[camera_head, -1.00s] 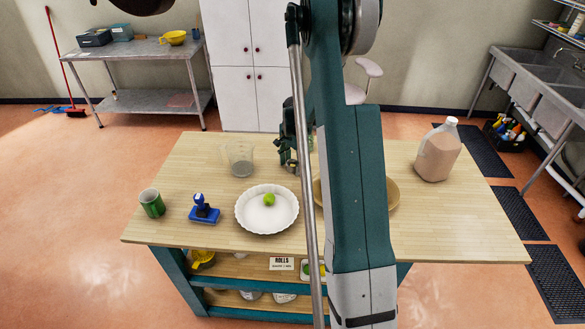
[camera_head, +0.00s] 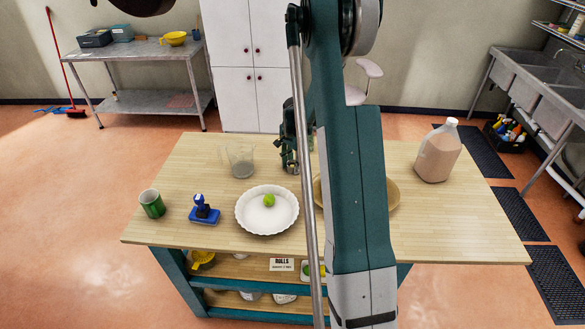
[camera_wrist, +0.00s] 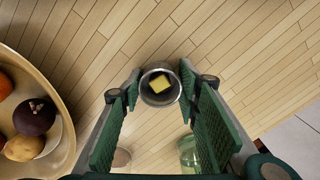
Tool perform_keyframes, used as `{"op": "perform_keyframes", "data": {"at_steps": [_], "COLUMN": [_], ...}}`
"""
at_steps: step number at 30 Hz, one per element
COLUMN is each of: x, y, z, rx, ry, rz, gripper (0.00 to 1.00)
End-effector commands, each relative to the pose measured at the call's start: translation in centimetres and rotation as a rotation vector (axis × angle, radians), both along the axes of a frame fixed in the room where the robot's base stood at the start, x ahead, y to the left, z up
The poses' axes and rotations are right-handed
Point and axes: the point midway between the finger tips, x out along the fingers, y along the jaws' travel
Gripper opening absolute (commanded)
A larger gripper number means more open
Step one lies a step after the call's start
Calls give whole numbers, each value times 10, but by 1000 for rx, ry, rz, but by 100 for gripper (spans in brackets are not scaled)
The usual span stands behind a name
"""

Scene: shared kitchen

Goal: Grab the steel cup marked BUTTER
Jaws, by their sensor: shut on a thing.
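The steel cup (camera_wrist: 149,97) is in the wrist view, seen from above, with a yellow block like butter inside. It is between the tips of my gripper (camera_wrist: 160,85), whose green pads are shut on it from both sides. No BUTTER marking is legible from this angle. In the head view my gripper (camera_head: 290,160) is low over the far part of the wooden table, partly behind my arm. The cup cannot be made out there.
A wooden bowl (camera_wrist: 68,150) of fruit is left in the wrist view.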

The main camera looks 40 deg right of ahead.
Motion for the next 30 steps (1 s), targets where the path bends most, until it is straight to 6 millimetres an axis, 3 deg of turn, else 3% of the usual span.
{"op": "perform_keyframes", "data": {"at_steps": [11, 30], "x": [0, 0], "y": [0, 0], "z": [14, 91], "rx": [0, 0], "ry": [0, 0], "rz": [0, 0], "gripper": [19, 19]}}
